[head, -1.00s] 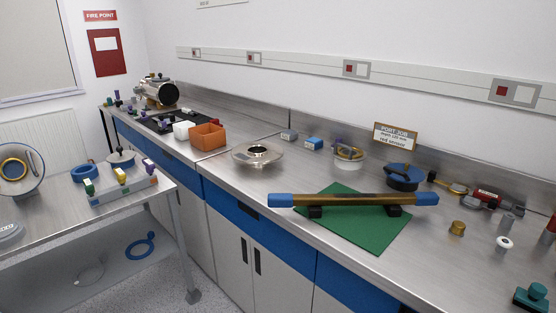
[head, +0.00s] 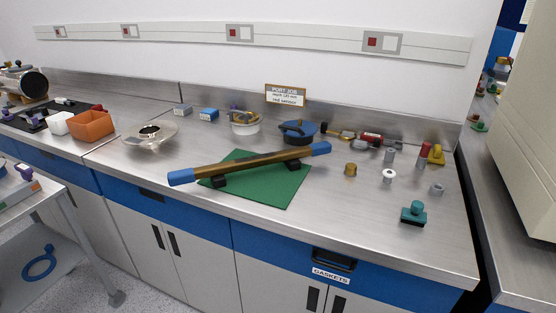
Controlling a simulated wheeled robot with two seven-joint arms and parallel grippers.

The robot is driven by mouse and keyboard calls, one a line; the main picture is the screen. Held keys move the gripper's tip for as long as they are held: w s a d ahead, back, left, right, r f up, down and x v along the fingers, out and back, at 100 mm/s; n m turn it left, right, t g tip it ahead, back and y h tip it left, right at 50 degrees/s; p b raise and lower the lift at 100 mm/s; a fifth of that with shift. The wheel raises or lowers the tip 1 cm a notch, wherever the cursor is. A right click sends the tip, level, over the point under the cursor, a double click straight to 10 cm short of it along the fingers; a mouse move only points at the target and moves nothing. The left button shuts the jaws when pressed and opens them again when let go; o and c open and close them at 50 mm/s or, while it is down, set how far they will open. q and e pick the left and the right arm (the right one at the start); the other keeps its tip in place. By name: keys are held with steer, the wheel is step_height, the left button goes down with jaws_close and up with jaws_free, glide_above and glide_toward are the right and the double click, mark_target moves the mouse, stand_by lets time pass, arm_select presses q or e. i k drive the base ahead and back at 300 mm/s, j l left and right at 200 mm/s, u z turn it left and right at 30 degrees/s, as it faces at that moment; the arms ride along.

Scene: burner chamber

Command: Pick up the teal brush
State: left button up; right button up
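A teal object with a knob-like handle and a dark base, which looks like the teal brush (head: 413,213), stands on the steel worktop near its front right part. It is upright and clear of other things. Neither of my grippers shows in the head view.
A brass tube with blue ends (head: 250,163) rests on black supports on a green mat (head: 268,191). A white ring part (head: 389,176), a brass cap (head: 350,170) and a small grey nut (head: 437,189) stand behind the brush.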

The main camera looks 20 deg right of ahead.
mark_target(415, 215)
steer(key=z, duration=1.65)
